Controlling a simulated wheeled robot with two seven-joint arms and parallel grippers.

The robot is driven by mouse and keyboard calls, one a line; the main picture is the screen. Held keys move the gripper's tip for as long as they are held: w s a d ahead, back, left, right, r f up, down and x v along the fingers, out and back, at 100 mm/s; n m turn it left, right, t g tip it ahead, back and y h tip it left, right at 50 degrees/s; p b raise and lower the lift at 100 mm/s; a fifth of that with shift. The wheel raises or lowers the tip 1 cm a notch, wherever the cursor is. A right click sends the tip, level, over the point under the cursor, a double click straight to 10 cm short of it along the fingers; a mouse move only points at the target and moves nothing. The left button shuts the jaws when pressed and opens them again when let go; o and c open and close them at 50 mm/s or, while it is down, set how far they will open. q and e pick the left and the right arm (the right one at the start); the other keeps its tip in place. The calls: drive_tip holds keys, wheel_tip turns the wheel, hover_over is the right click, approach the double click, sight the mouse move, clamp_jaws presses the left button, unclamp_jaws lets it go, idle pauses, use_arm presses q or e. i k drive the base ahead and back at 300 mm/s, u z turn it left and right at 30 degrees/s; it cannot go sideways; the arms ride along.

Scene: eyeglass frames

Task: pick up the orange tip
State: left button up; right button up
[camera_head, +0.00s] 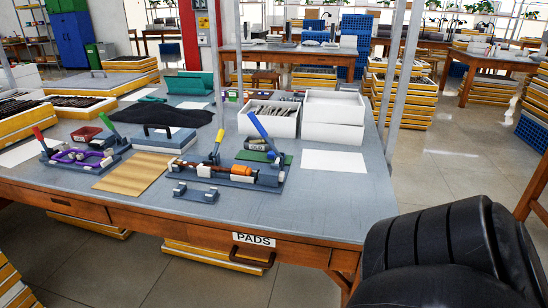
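A small orange piece (240,170) lies at the right end of a brown-orange rod (208,167) in a blue-grey clamp fixture (265,182) near the front middle of the workbench. It appears to touch the white block beside it; I cannot tell whether the piece and rod are joined. Neither of my grippers shows in this view, so nothing is seen near the orange piece.
A second fixture (85,158) with a purple part stands left. A tan mat (133,173) lies between. The bench's front right is clear.

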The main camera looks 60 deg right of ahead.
sight(237, 170)
drive_tip(key=k, duration=0.75)
drive_tip(key=z, duration=2)
drive_tip(key=i, duration=0.45)
drive_tip(key=u, duration=0.05)
